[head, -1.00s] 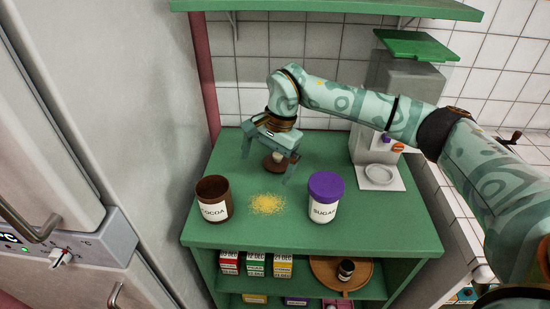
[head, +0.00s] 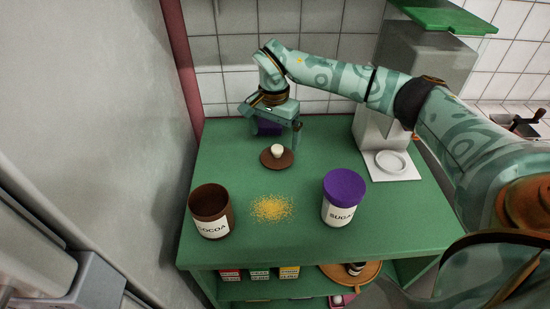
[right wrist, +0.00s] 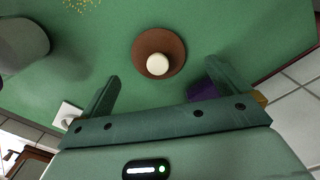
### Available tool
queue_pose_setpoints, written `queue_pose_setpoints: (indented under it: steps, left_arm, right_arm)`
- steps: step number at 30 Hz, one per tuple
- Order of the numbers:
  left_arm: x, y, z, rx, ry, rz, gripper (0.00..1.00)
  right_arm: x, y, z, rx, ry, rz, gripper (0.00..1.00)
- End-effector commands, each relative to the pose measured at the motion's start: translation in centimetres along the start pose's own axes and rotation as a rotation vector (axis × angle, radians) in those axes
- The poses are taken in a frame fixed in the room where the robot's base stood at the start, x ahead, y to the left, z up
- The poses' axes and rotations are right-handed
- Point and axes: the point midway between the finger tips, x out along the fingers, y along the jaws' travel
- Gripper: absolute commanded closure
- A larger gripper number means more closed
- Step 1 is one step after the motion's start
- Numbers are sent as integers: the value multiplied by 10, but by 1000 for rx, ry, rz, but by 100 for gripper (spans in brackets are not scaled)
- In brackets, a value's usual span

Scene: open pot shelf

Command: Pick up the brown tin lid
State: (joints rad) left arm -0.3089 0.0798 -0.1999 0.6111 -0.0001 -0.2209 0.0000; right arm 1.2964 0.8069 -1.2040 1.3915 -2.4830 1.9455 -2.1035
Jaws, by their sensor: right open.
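The brown tin lid (head: 268,161) lies flat on the green top, its round cream knob (head: 277,149) facing up. It also shows whole in the right wrist view (right wrist: 144,43), just beyond the fingertips. My right gripper (head: 274,128) is open and empty, above and behind the lid in the head view. In the right wrist view its two fingers (right wrist: 162,72) are spread wide, apart from the lid. My left gripper is not in view.
A purple object (head: 268,128) is behind my gripper. A grey machine (head: 385,125) with a white dish (head: 391,162) stands right.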

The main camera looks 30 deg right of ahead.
Motion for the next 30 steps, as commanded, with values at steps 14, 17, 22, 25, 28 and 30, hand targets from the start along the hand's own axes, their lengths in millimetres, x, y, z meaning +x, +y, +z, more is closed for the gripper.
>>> queue_pose_setpoints:
  steps: [14, 17, 22, 25, 28, 30]
  left_arm:
    - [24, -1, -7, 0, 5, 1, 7]
    - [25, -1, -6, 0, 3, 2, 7]
    - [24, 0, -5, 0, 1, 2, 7]
    - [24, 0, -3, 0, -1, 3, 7]
    - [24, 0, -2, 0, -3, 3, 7]
    - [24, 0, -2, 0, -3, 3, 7]
  right_arm:
    - [62, 4, -8, -1, -3, 2, 0]
    - [67, 4, -8, 0, -2, 1, 0]
    - [66, 4, -9, 0, 0, -2, 0]
    - [66, 4, -9, 0, 0, -1, 14]
    - [66, 4, -9, 0, 0, -1, 39]
    - [66, 4, -9, 0, 0, -2, 39]
